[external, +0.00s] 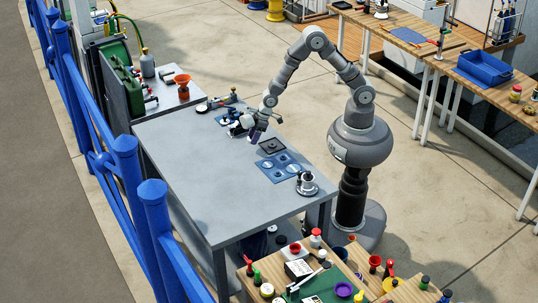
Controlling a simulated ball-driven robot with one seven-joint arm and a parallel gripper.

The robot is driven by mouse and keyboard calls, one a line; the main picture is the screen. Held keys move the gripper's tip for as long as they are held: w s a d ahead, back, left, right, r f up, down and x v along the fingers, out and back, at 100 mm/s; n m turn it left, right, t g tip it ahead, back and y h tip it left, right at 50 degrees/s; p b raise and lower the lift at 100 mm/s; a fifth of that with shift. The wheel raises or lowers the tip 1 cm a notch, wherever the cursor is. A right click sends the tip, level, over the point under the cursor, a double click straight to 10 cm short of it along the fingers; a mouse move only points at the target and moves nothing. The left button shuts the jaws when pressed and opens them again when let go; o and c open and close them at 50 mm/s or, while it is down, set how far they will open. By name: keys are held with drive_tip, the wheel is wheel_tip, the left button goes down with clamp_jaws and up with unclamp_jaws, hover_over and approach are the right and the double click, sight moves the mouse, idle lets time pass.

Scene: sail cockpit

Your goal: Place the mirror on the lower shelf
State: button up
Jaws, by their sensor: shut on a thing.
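My gripper (240,128) is over the far half of the grey table (185,165), low near its top. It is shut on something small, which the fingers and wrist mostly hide. I cannot make out the held thing's shape or tell for sure that it is the mirror. No other thing in view is clearly a mirror. The lower shelf is not clearly visible; the space under the grey table is in shadow, with a dark blue thing (253,245) at its near end.
A black square pad (272,146), a blue tray (268,173) with round pieces and a metal instrument (307,185) are along the table's right side. Small parts (218,103) lie at the far edge. The table's left half is clear. A blue railing (128,190) runs along the left.

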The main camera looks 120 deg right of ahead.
wheel_tip(320, 180, up, 11)
drive_tip(key=a+f+n+y, duration=0.1)
drive_tip(key=a+n+y, duration=0.4)
drive_tip(key=a, duration=2)
drive_tip(key=s+a+r+n+g+y+p, duration=0.1)
drive_tip(key=s+a+n+g, duration=0.1)
drive_tip(key=s+a+n, duration=0.8)
drive_tip(key=s+a+n+g, duration=0.2)
drive_tip(key=s+a+n, duration=0.3)
drive_tip(key=s+a, duration=1.1)
drive_tip(key=b, duration=0.4)
hover_over(361, 260)
drive_tip(key=d, duration=0.1)
drive_tip(key=f, duration=3.1)
drive_tip(key=shift+d+f, duration=0.2)
drive_tip(key=shift+f, duration=0.05)
wheel_tip(361, 260, down, 4)
drive_tip(key=shift+r+b, duration=0.25)
drive_tip(key=shift+b, duration=0.7)
drive_tip(key=shift+r, duration=0.1)
